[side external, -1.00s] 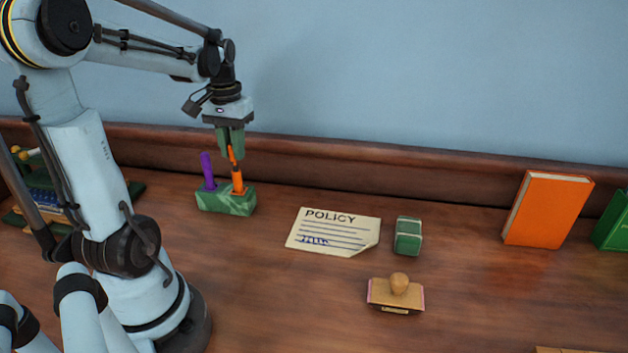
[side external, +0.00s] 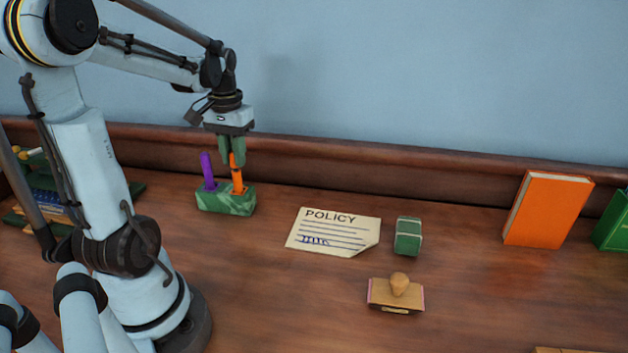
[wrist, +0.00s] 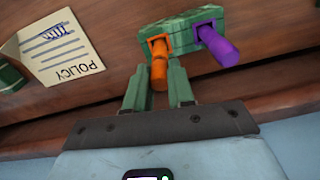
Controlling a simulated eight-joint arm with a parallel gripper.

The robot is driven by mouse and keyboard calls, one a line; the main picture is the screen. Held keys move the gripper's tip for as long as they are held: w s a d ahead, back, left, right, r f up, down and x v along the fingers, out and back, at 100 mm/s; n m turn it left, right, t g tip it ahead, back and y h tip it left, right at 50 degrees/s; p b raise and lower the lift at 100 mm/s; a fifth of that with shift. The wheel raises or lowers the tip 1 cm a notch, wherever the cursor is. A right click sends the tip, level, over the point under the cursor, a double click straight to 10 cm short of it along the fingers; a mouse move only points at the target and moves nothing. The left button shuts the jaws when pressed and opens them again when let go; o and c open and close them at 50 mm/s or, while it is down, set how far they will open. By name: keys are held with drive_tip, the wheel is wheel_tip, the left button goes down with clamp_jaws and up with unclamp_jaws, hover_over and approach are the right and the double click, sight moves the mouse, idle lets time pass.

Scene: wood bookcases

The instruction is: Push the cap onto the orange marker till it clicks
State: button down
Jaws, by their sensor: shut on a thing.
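The orange marker (side external: 238,184) stands upright in the right slot of a green block holder (side external: 228,205). My gripper (side external: 232,164) points down over it, its green fingers shut on the marker's upper end. In the wrist view the orange piece (wrist: 159,66) lies between the two fingers and runs into its square slot. I cannot make out the cap as a separate part or see a seam; the fingers hide part of the upper end.
A purple marker (side external: 208,172) stands in the holder's left slot, close beside my fingers. A policy sheet (side external: 340,228), a green block (side external: 408,236), a wooden stamp (side external: 397,293) and an orange book (side external: 547,208) are to the right. The raised back edge is behind.

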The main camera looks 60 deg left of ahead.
drive_tip(key=shift+f, duration=0.6)
drive_tip(key=shift+c, duration=2.1)
unclamp_jaws()
drive_tip(key=shift+r, duration=0.1)
drive_tip(key=shift+r, duration=3.45)
drive_tip(key=w+d+f+m+t, duration=0.2)
drive_tip(key=d+m+t, duration=0.1)
drive_tip(key=d, duration=0.9)
drive_tip(key=w+d+f+m+t, duration=0.2)
drive_tip(key=d+m+t, duration=0.2)
drive_tip(key=d, duration=0.7)
drive_tip(key=shift+w+d+f, duration=0.2)
drive_tip(key=shift+w+d, duration=0.1)
drive_tip(key=shift+d, duration=0.05)
